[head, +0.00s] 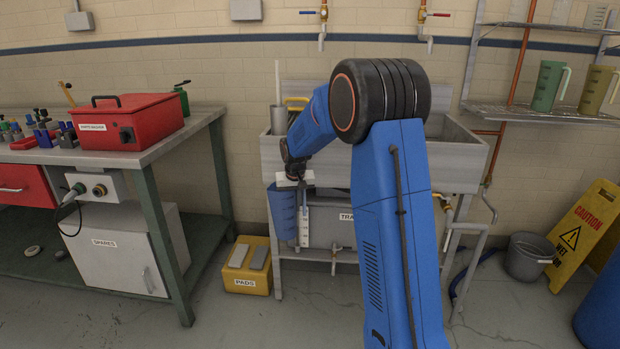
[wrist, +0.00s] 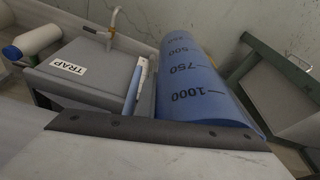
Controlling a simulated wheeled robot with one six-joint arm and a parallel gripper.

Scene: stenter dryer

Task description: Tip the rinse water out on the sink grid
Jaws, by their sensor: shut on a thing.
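A blue measuring jug (head: 282,212) hangs upright or nearly so in front of the sink (head: 455,152), below its rim at the left end. My gripper (head: 293,182) is shut on the jug near its top. In the wrist view the jug (wrist: 195,85) shows dark graduations up to 1000, with a dark strip across the near side. The water inside the jug cannot be seen. The sink's grid is hidden behind my arm and the front wall.
A grey box marked TRAP (wrist: 95,75) is under the sink, close beside the jug. A workbench with a red case (head: 125,122) stands left. A yellow pads box (head: 247,266) is on the floor. A bucket (head: 527,257) and caution sign (head: 583,235) stand right.

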